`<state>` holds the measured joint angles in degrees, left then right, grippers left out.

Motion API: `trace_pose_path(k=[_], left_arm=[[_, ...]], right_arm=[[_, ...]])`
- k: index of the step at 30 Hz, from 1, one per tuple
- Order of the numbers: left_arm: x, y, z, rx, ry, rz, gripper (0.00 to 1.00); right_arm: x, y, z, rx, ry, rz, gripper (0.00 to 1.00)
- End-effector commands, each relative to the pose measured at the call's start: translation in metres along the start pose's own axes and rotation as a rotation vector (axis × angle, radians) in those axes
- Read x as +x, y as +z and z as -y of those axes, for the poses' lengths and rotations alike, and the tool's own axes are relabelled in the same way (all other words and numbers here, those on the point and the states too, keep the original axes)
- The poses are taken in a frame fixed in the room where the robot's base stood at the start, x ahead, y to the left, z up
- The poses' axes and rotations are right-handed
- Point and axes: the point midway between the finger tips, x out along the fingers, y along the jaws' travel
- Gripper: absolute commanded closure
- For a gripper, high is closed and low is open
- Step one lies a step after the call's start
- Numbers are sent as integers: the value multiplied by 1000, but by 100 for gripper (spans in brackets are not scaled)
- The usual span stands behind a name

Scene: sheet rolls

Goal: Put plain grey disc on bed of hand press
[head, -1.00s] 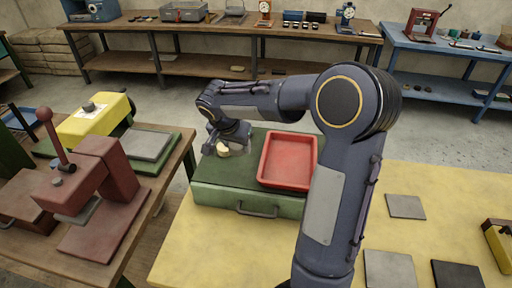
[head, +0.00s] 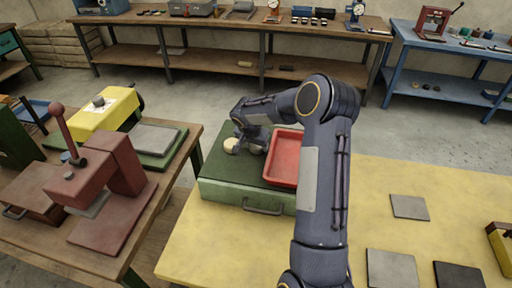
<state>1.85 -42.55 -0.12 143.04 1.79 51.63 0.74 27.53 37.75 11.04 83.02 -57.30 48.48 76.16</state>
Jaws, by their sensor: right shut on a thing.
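My right gripper (head: 249,146) is above the green case top, at the left of the red tray. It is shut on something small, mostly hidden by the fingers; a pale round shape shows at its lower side. A cream round piece (head: 231,146) shows just left of the fingers; I cannot tell if they touch it. I cannot make out a plain grey disc for certain. A maroon hand press (head: 125,165) with a raised ball-ended lever stands on the left wooden table. Its flat maroon bed (head: 112,222) faces the front right. My left gripper is not in view.
The green case (head: 225,193) carries the red tray (head: 286,158) on the yellow table (head: 210,245). A yellow machine (head: 103,112) and a grey plate (head: 155,139) are behind the press. Grey and dark square sheets lie at the right. A floor gap separates the two tables.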

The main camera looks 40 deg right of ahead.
Motion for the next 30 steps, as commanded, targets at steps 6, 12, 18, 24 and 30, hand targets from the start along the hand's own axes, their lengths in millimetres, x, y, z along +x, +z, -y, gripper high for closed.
trace_pose_path(k=[6, 12, 18, 24, 30], left_arm=[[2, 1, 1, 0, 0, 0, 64], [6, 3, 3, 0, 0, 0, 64], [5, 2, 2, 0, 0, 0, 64], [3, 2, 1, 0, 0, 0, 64], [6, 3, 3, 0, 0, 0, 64]], right_arm=[[3, 1, 0, -1, -2, -2, 70], [7, 3, 0, 0, -1, -2, 70], [6, 3, 0, 0, -1, -1, 38], [4, 2, 0, 0, -1, -1, 38], [-16, 1, 1, 0, -4, -5, 38]])
